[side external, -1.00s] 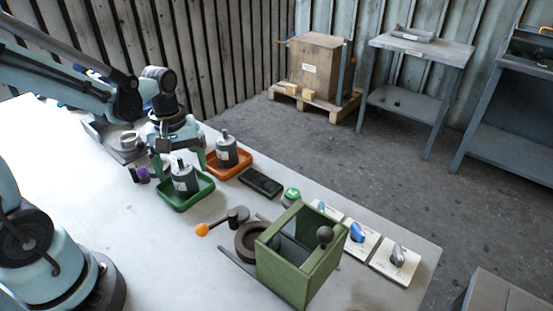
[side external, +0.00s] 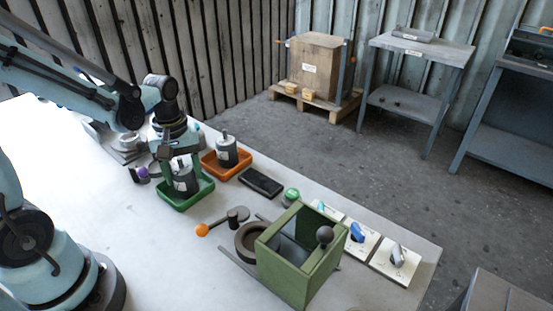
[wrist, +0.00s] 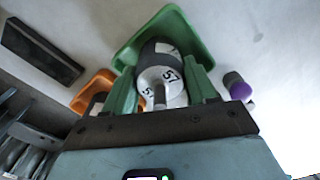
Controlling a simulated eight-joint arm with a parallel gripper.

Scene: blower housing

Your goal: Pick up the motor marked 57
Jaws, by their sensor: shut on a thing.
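The motor marked 57 (wrist: 161,78) is a dark grey cylinder with a white end, a thin shaft and the number 57 on it. It stands in the green tray (wrist: 180,22), and the motor also shows in the side view (side external: 185,184) inside that tray (side external: 196,200). My gripper (side external: 182,165) is over the tray with its fingers down around the motor's upper part. In the wrist view my gripper (wrist: 162,86) has a green finger on each side of the motor, shut on it. I cannot tell any gap between motor and tray floor.
A second motor (side external: 227,149) stands in an orange tray (side external: 240,166) just behind. A black flat box (side external: 261,182) lies to the right. A purple-topped part (side external: 143,173) is left of the green tray. A green open housing (side external: 285,268) and an orange-knobbed lever (side external: 203,230) are nearer the front.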

